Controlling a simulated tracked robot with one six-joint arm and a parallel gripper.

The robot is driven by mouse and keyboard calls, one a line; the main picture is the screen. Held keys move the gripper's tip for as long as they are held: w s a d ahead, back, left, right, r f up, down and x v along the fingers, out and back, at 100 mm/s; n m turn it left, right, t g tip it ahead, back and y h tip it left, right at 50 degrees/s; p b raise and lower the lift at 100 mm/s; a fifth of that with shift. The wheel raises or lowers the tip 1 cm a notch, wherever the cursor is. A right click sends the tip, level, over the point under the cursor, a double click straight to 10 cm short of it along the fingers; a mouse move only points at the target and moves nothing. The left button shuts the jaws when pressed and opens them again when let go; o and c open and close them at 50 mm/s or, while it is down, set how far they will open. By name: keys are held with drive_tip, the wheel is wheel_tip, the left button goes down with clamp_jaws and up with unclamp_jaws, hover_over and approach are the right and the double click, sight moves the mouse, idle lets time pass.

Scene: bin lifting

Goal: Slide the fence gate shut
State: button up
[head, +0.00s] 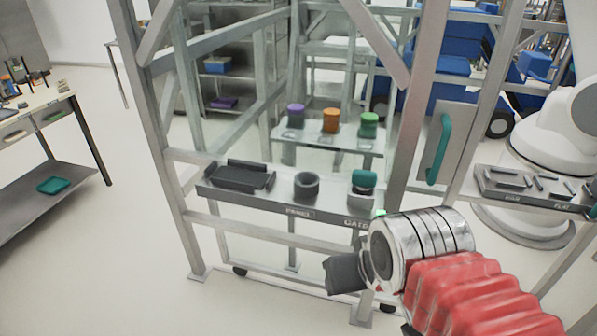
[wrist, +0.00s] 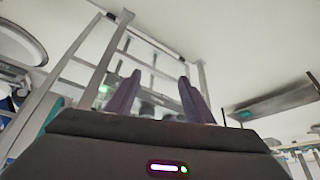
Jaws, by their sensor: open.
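The fence gate (head: 424,110) shows as grey metal framing at the middle right of the head view; I cannot tell exactly where its edges run. An upright teal handle (head: 440,148) sits on a grey plate there. My gripper (wrist: 160,76) is open in the wrist view, with two dark purple fingers apart and nothing between them. In the head view its dark body (head: 348,273) is low in front of the fence, below and left of the handle and apart from it. The fingertips are hard to make out there. A teal patch (wrist: 50,112) at left in the wrist view may be the handle.
A shelf (head: 285,212) marked PANEL and GATE holds a dark tray, a dark ring and a teal-topped knob. Behind it, purple, orange and green cylinders stand on another shelf. A right-hand ledge (head: 530,203) holds small parts. A workbench (head: 50,110) stands left; floor between is clear.

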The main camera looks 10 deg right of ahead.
drive_tip(key=shift+w+d, duration=0.1)
drive_tip(key=c, duration=0.4)
drive_tip(key=shift+d, duration=0.2)
drive_tip(key=shift+c, duration=1)
drive_tip(key=d+f, duration=0.1)
drive_tip(key=d+f+m+g, duration=0.1)
drive_tip(key=d+f, duration=0.1)
drive_tip(key=d+f+m, duration=0.1)
drive_tip(key=shift+w+d+f+g+h, duration=0.25)
drive_tip(key=shift+w+d+g+h, duration=0.05)
drive_tip(key=shift+w+g+h, duration=0.1)
clamp_jaws()
drive_tip(key=w+d+f+n+t+h, duration=0.2)
drive_tip(key=w+d+f, duration=0.3)
drive_tip(key=d, duration=0.5)
drive_tip(key=w+d+f+n+t+h, duration=0.1)
drive_tip(key=w+d+f+n, duration=0.1)
drive_tip(key=w+d, duration=0.6)
drive_tip(key=w+d+f+n+t+h, duration=0.2)
drive_tip(key=w+d+f, duration=0.2)
drive_tip(key=d, duration=0.7)
drive_tip(key=w+r+n+t, duration=0.8)
drive_tip(key=r+n, duration=0.2)
drive_tip(key=r, duration=0.3)
drive_tip(key=shift+a+r, duration=0.15)
drive_tip(key=shift+r, duration=0.05)
